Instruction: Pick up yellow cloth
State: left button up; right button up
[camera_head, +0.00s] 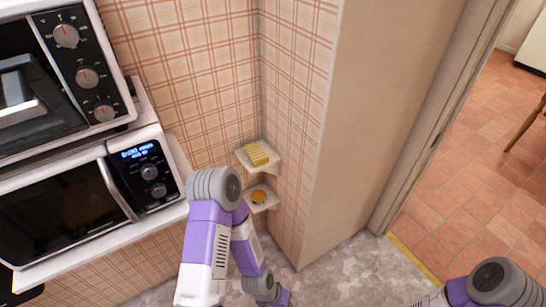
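A yellow cloth (256,153), folded and striped in paler tones, lies on the upper of two small corner shelves (271,165). My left arm rises in front of and below the shelves, with its elbow near the lower shelf. Its forearm bends down to the bottom edge, and no fingers of my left gripper can be made out. My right arm shows only at the bottom right corner, and its gripper is out of frame. Neither arm touches the cloth in this view.
A small orange item (259,196) sits on the lower corner shelf (271,202). Two ovens, an upper one (60,60) and a microwave (75,205), stand at the left. A wall edge (335,150) borders the shelves on the right. Grey floor (350,275) lies below, with a tiled room beyond the doorway.

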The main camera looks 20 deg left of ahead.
aim_at(255, 152)
jog(key=z, duration=0.85)
jog(key=i, duration=0.6)
jog(key=u, duration=3.1)
jog(key=i, duration=0.3)
jog(key=u, duration=0.05)
